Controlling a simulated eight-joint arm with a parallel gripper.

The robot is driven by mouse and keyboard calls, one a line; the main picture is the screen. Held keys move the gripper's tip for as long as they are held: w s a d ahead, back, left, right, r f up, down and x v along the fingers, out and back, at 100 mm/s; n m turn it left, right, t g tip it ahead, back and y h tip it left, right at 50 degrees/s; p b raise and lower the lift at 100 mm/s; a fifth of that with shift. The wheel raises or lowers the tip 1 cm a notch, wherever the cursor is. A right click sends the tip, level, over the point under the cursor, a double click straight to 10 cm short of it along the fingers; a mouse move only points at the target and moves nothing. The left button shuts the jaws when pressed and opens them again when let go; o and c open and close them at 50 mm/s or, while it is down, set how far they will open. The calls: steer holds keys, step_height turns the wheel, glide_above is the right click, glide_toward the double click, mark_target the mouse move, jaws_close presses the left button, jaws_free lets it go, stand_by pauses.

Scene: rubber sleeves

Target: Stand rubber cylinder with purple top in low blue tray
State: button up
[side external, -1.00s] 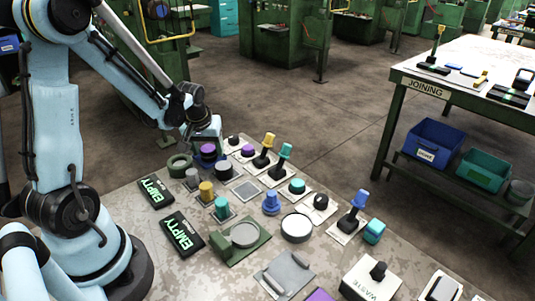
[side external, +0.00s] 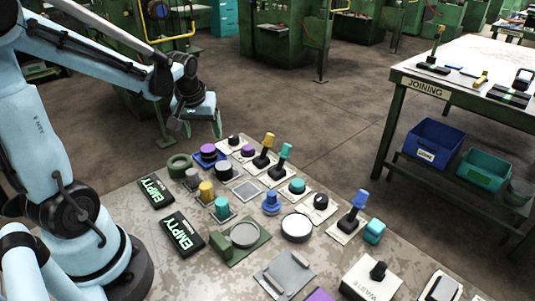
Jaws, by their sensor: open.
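The rubber cylinder with the purple top (side external: 208,149) stands upright at the far left of the table. It stands in the low blue tray (side external: 213,164), whose blue edge shows around its base. My gripper (side external: 201,130) is raised above the cylinder and apart from it. Its fingers point down, spread and empty.
Another purple-topped piece (side external: 248,150) sits on a pale plate to the right. A dark green ring (side external: 180,165) lies left of the tray. Grey, yellow and teal cylinders stand in front.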

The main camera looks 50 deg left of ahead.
steer(key=s+d+r+m+t+h, duration=0.1)
steer(key=d+m, duration=0.3)
steer(key=d, duration=0.5)
steer(key=s+d+r+m+t+h, duration=0.1)
steer(key=s+d+r+m+t, duration=0.1)
steer(key=d, duration=0.7)
step_height(320, 180, up, 2)
steer(key=m+t, duration=0.1)
steer(key=m, duration=0.2)
steer(key=shift+s+t, duration=0.2)
steer(key=shift+t, duration=0.2)
steer(key=shift+a+r, duration=0.1)
